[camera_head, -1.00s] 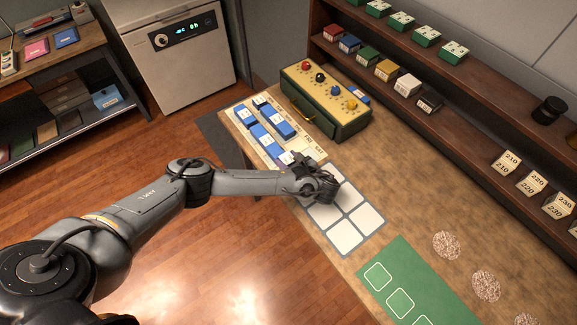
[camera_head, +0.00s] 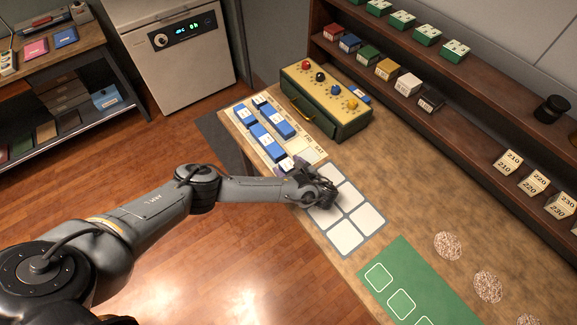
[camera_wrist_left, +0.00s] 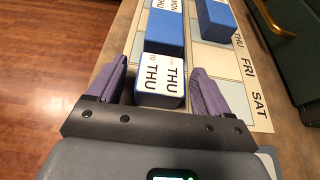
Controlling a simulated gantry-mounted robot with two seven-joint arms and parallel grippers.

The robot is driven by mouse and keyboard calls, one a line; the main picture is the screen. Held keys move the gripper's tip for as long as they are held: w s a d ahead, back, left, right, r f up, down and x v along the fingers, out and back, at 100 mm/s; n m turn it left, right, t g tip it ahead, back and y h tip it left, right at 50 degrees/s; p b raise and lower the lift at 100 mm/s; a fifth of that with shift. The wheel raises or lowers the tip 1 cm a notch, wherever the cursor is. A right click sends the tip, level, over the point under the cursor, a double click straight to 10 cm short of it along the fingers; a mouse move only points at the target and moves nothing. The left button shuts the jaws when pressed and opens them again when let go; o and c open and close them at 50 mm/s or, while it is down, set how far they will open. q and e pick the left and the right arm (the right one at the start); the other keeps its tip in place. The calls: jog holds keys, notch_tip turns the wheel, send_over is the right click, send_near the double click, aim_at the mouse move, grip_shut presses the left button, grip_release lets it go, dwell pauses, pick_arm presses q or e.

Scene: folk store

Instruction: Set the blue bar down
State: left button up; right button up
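A blue bar with a white face marked THU (camera_wrist_left: 160,80) lies on the cream day board (camera_wrist_left: 235,75) between my left gripper's fingers. Gaps show on both sides of it, so the fingers look clear of it. In the head view the bar (camera_head: 286,164) is at the board's near end, just left of the gripper. My left gripper (camera_head: 305,180) is open; its purple fingers (camera_wrist_left: 157,85) also show in the left wrist view. My right gripper is not in view.
Other blue bars (camera_head: 267,142) lie farther along the board. A green and yellow box with coloured knobs (camera_head: 325,100) stands behind them. A grid of white squares (camera_head: 347,237) and a green mat (camera_head: 425,280) lie to the right. A shelf (camera_head: 440,115) borders the table's back.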

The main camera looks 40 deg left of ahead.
pick_arm(q)
jog(key=shift+r, duration=0.1)
jog(key=shift+r, duration=0.15)
jog(key=v, duration=0.8)
jog(key=shift+d, duration=0.2)
jog(key=shift+p+v, duration=1.05)
jog(key=shift+v, duration=0.1)
jog(key=shift+s+d+r+p, duration=0.2)
jog(key=shift+d+p, duration=0.1)
jog(key=shift+d, duration=0.25)
jog(key=shift+d+f, duration=0.1)
